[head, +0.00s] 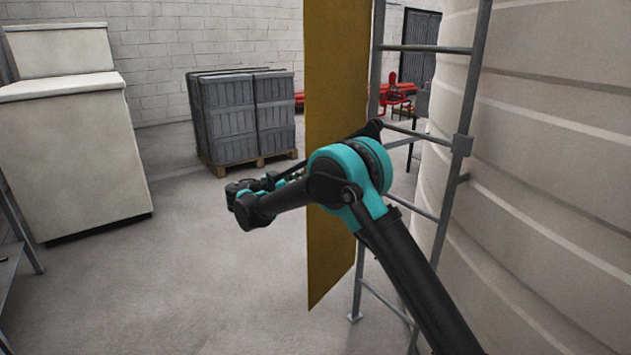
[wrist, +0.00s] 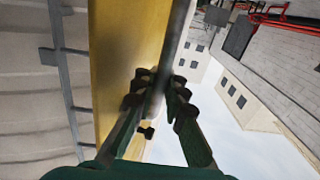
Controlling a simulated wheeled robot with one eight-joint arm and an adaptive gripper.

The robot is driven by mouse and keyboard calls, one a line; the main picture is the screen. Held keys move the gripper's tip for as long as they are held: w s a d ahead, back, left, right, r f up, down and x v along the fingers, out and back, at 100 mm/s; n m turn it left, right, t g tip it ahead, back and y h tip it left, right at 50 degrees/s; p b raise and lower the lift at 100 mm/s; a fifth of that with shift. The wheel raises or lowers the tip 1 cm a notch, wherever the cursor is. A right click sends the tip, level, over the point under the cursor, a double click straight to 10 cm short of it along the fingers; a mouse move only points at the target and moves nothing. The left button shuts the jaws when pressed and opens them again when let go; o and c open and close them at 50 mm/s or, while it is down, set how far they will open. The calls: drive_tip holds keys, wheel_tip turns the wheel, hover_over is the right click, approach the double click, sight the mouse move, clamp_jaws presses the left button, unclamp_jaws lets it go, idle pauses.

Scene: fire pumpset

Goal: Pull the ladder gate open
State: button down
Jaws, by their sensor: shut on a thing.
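The ladder gate (head: 335,85) is a tall yellow panel, standing upright in front of the grey ladder (head: 421,48) in the head view.
A large ribbed beige tank (head: 540,190) stands right of the ladder. Grey crates (head: 245,115) on a pallet and a cream cabinet (head: 70,150) stand at the left. Red pipework (head: 398,95) shows behind the ladder. The floor left of the gate is clear.

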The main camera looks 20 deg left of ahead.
drive_tip(key=w+a+m+g+h, duration=0.1)
drive_tip(key=w+a+h, duration=0.1)
drive_tip(key=w+a, duration=0.2)
drive_tip(key=shift+w+a+m+g, duration=0.2)
drive_tip(key=shift+a+m+g, duration=0.1)
drive_tip(key=shift+a, duration=1.15)
drive_tip(key=c, duration=1.9)
unclamp_jaws()
drive_tip(key=shift+o, duration=0.2)
drive_tip(key=v, duration=1.2)
